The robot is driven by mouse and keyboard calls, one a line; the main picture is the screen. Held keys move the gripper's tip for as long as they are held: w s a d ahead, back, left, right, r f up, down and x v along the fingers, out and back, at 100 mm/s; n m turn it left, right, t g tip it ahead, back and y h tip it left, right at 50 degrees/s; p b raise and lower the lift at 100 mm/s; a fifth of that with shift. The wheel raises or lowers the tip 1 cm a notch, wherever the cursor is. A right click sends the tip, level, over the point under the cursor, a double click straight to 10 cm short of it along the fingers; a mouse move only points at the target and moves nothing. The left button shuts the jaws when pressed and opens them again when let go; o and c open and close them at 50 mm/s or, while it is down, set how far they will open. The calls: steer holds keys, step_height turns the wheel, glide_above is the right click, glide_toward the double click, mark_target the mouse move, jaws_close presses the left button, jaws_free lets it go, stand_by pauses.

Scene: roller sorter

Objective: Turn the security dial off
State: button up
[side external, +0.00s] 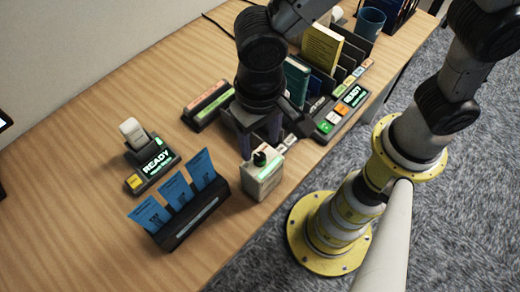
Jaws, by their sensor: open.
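A small pale box (264,184) stands near the table's front edge, with a dark knob (261,158) showing some green on its top; it looks like the security dial. The knob's exact angle is too small to read. My gripper (258,140) points down just behind and above the box, its fingers apart with nothing seen between them. It appears apart from the knob, though the view angle makes the gap hard to judge.
A black holder with blue cards (188,216) stands left of the box. A label printer-like unit reading READY (154,168) sits further left. A rack of books (322,48) and a button panel (338,115) stand right. The left tabletop (70,200) is clear.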

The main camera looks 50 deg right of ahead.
mark_target(260, 157)
steer(key=shift+f, duration=2.4)
jaws_close()
